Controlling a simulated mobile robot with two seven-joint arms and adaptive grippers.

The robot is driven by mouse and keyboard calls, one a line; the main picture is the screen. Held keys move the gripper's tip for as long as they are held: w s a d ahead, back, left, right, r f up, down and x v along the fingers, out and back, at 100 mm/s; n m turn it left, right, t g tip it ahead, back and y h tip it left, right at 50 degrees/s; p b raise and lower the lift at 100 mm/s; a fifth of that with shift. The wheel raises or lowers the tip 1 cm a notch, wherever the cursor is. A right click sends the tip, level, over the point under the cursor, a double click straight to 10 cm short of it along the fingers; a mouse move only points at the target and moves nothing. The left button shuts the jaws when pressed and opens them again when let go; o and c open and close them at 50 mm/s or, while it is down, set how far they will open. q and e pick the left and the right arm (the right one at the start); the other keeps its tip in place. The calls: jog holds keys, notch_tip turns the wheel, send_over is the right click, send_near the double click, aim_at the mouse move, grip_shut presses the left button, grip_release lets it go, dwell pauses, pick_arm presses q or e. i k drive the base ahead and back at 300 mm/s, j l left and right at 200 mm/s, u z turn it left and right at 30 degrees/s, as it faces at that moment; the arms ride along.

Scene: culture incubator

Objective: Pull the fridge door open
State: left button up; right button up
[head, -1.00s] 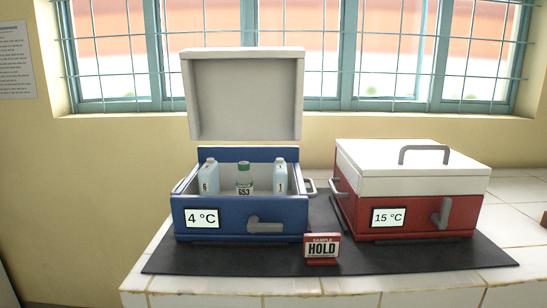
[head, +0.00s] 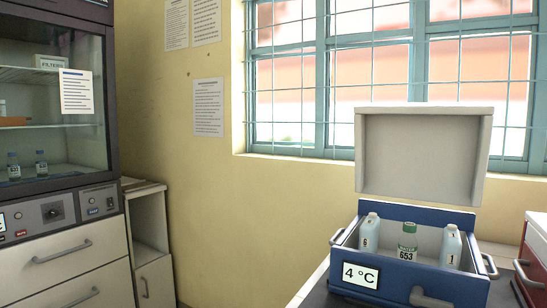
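No thing plainly recognisable as the fridge shows in the head view. At the left stands a tall dark-framed cabinet with a glass front (head: 40,110), which looks closed; whether it is the fridge I cannot tell. Several bottles and a box labelled FILTERS are behind the glass. Its control panel (head: 55,212) has a knob and small displays, and light drawers (head: 70,262) with grey handles are below. The cabinet's left side is cut off by the picture edge. Neither of my grippers is in view.
A blue cooler box (head: 450,284) marked 4 °C, its white lid (head: 420,155) raised, holds three bottles on the counter at right. A red box (head: 535,262) is cut off beside it. A low white cabinet (head: 150,245) adjoins the tall one. Yellow wall separates them from the counter.

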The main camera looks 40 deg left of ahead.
aim_at(76, 90)
jog(key=u, duration=2.55)
